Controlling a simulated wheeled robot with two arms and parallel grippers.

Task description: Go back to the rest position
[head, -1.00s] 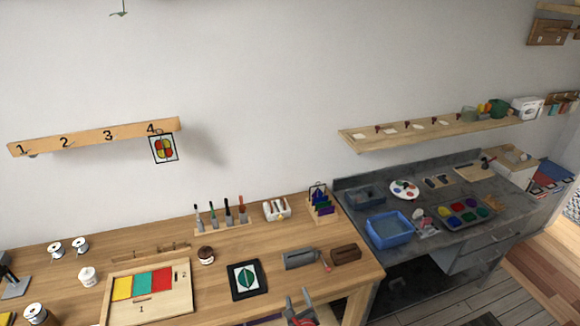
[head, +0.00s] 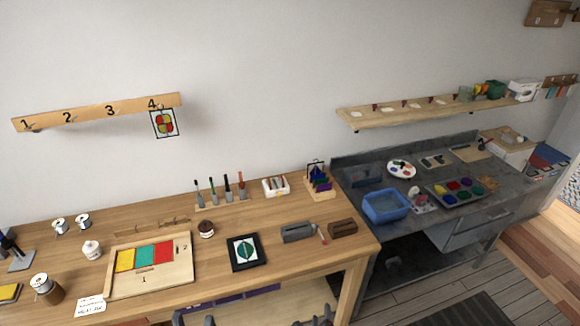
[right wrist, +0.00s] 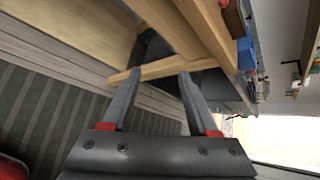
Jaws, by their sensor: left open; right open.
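My right gripper (right wrist: 155,100) is open and empty in the right wrist view, its two grey fingers spread below the wooden bench's edge and leg. In the head view its tips (head: 322,319) just show at the bottom edge, in front of the bench (head: 300,265). My left gripper (head: 195,320) barely shows at the bottom edge of the head view, left of the right one. It is open, with no object visible at its tips. Most of both arms is out of the picture.
A picture panel (head: 163,123) hangs under number 4 on the wall rail (head: 90,113). A grey worktable (head: 440,165) with a blue basin (head: 386,206) stands right.

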